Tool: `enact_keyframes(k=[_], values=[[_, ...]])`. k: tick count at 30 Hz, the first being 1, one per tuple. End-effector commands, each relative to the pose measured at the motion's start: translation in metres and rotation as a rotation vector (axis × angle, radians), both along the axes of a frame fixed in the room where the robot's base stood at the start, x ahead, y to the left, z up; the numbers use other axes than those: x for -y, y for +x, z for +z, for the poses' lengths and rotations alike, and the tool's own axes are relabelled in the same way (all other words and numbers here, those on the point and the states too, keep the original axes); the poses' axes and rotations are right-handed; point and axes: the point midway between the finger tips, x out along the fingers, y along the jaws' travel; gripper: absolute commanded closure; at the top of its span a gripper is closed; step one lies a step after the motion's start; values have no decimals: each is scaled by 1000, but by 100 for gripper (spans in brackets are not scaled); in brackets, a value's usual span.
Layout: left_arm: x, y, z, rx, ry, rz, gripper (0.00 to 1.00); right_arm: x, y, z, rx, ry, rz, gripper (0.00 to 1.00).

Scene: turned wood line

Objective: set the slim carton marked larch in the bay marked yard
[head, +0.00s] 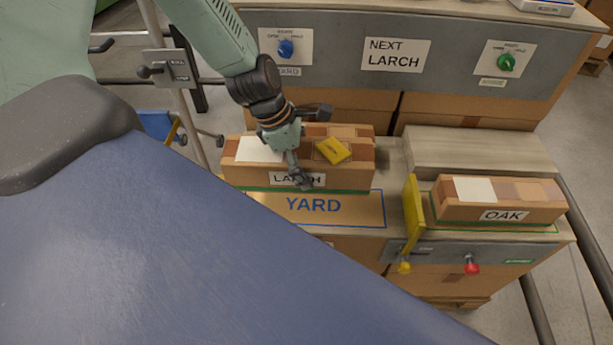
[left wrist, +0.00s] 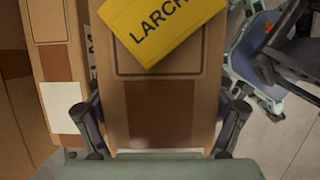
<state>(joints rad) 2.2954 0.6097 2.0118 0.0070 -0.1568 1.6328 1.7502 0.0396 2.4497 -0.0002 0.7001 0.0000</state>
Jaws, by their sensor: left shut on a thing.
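The slim carton marked larch (head: 240,173) has brown tape, white paper and a yellow card (head: 333,150) on top. My left gripper (head: 300,180) is shut on it, one finger across its front label. In the left wrist view the carton (left wrist: 160,105) lies between the two fingers (left wrist: 160,140), and its card (left wrist: 160,25) reads LARCH. The bay marked yard (head: 350,210) has a blue outline. The carton covers its rear edge in the head view; I cannot tell whether it touches the surface. My right gripper is not in view.
A carton marked oak (head: 560,212) stands to the right, beyond an upright yellow flap (head: 413,210). Yellow and red knobs (head: 472,268) stick out in front. A grey panel (head: 450,60) reading NEXT LARCH stands behind. Another taped carton (left wrist: 60,65) is beside mine in the wrist view.

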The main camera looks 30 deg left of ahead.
Motion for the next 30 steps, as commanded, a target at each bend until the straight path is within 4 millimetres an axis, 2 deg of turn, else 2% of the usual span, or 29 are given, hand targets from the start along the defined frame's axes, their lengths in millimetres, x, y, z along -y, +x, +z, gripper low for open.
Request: enact_keyframes(k=[5,19,30], values=[[1,1,-7,0,0,-12,67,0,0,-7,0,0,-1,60],[-1,-1,-58,0,-1,-7,67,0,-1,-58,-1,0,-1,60],[-2,-1,-76,1,-1,-6,67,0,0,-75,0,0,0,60]])
